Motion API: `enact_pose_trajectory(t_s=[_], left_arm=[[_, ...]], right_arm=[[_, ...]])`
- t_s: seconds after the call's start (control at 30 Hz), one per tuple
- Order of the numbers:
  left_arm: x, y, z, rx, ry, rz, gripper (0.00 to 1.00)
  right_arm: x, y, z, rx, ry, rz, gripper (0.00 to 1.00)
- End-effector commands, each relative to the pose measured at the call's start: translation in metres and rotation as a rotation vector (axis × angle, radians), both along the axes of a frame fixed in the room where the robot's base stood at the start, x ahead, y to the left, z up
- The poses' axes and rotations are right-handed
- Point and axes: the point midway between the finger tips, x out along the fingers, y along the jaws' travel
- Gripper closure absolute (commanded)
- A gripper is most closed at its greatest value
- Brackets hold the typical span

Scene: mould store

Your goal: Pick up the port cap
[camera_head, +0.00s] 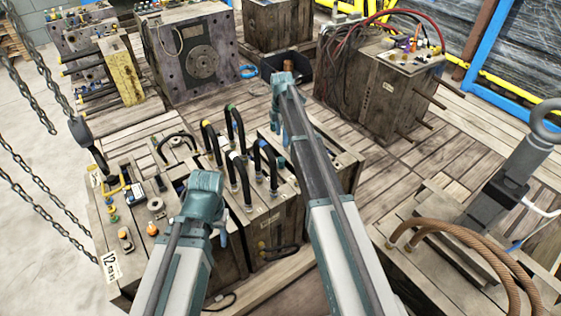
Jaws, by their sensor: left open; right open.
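My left gripper (222,234) is partly hidden behind its own wrist, over the near mould block (272,232). My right gripper (277,118) reaches further out, at the far side of the same block, partly hidden by its arm. Both are open, and I see nothing held in either. I cannot tell for sure which small part is the port cap. An orange-and-white fitting (152,229) stands on the block's left part, left of my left gripper.
Several black looped hoses (238,180) stand up from the block between my arms. Chains (40,195) hang at the left. A mould with red and black hoses (385,85) stands at the back right. Brown hoses (470,240) arch at the right. Wooden planking (415,150) is clear between.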

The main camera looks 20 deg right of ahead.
Motion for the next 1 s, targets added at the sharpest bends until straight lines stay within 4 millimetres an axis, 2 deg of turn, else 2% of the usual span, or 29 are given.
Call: enact_pose_trajectory(t_s=[0.17, 0.63, 1.0], left_arm=[[0.0, 0.0, -0.017, 0.0, 0.0, 0.0, 0.5], [0.0, 0.0, -0.081, 0.0, 0.0, 0.0, 0.5], [0.0, 0.0, -0.088, 0.0, 0.0, 0.0, 0.5]], right_arm=[[0.0, 0.0, -0.017, 0.0, 0.0, 0.0, 0.25], [0.0, 0.0, -0.081, 0.0, 0.0, 0.0, 0.25], [0.0, 0.0, -0.088, 0.0, 0.0, 0.0, 0.25]])
